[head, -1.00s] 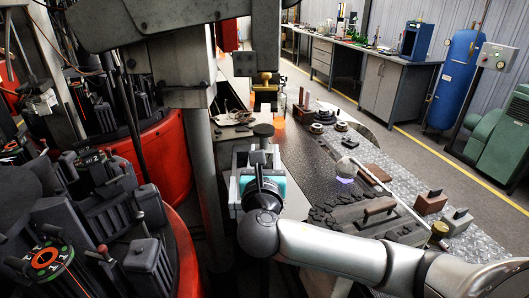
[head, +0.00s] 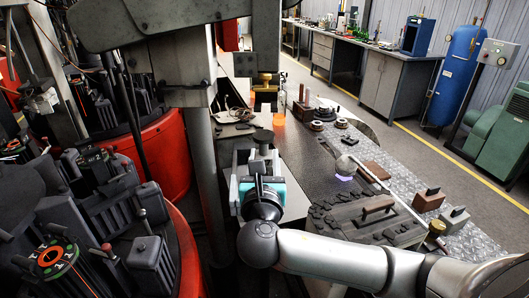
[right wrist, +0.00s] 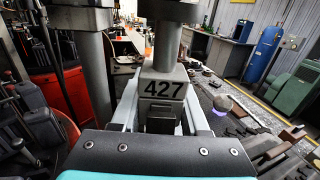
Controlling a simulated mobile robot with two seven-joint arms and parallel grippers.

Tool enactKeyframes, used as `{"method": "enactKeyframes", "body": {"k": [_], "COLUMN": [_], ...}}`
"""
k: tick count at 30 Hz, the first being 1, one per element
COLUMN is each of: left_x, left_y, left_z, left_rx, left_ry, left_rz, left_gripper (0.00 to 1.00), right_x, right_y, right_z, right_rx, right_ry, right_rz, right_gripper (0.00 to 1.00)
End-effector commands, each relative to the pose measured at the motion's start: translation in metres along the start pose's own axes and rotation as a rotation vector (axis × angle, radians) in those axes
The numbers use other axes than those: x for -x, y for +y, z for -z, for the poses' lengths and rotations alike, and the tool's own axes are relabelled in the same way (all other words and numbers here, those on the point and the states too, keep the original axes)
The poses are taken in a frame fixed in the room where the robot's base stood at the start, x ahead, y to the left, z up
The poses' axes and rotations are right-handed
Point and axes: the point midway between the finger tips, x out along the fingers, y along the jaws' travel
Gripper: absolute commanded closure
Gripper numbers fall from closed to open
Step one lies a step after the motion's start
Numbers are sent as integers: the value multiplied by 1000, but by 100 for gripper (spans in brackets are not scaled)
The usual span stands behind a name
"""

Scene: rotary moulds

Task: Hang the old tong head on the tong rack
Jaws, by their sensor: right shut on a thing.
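My right gripper (head: 260,176) comes in from the right, at the left end of a dark worktop. It is shut on a grey metal block marked 427 (right wrist: 163,88), which I take to be the old tong head. A round post rises from the block in the right wrist view. In the head view the held head (head: 257,157) shows between the fingers with a dark round cap above it. The gripper's grip surfaces are partly hidden. I cannot pick out the tong rack with certainty. My left gripper is not in view.
A thick grey column (head: 204,170) stands just left of the gripper. Red rotary machines (head: 166,160) with dark moulds fill the left. The dark worktop (head: 300,155) carries small dark parts and an orange cup (head: 279,118). Open floor (head: 400,140) lies beyond, before a bench.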

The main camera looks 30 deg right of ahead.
Motion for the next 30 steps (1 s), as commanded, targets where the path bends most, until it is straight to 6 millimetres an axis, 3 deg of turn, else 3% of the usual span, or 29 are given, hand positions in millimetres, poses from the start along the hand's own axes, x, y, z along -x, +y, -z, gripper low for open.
{"method": "enactKeyframes", "body": {"k": [30], "left_x": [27], "left_y": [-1], "left_z": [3], "left_rx": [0], "left_ry": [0], "left_rz": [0], "left_gripper": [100], "right_x": [48], "right_y": [0], "right_z": [-3], "right_rx": [-3], "right_ry": [-4], "right_rz": [0], "right_gripper": [100]}}
